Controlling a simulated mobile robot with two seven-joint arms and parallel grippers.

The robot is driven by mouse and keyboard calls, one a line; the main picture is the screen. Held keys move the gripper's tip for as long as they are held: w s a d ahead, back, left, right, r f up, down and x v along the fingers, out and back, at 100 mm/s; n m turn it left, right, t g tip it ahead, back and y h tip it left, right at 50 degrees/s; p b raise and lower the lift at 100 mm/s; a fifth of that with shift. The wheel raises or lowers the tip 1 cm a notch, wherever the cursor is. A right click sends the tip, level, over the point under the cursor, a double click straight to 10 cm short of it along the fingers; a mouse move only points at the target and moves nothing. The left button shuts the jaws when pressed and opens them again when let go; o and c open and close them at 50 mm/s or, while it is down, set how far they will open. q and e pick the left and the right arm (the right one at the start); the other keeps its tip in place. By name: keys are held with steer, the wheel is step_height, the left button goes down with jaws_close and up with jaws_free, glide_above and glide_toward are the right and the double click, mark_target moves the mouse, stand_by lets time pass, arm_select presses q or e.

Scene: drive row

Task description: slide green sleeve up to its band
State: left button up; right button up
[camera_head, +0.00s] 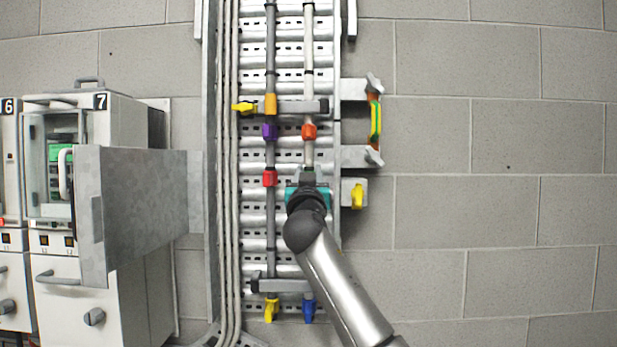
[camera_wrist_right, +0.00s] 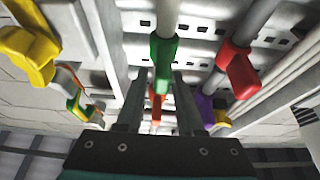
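In the right wrist view the green sleeve (camera_wrist_right: 163,50) sits around the right-hand upright pipe (camera_head: 309,155). An orange-red sleeve (camera_head: 309,131) is on the same pipe above the gripper. I cannot make out the green sleeve's band. My left gripper is not in view.
The left pipe carries a red sleeve (camera_head: 270,178), a purple sleeve (camera_head: 269,131) and an orange block (camera_head: 270,103). A yellow handle (camera_head: 358,196) stands close to the right of my gripper. A bracketed green-yellow piece (camera_head: 375,121) is higher right. A metal panel (camera_head: 145,205) juts out left.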

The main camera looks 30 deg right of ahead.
steer(key=shift+o, duration=0.8)
steer(key=shift+f, duration=0.1)
steer(key=shift+a+f, duration=0.1)
steer(key=shift+s+a+f, duration=0.15)
steer(key=shift+s, duration=0.05)
steer(key=b+v, duration=0.5)
steer(key=v, duration=0.9)
steer(key=shift+s, duration=0.35)
steer(key=shift+a, duration=0.1)
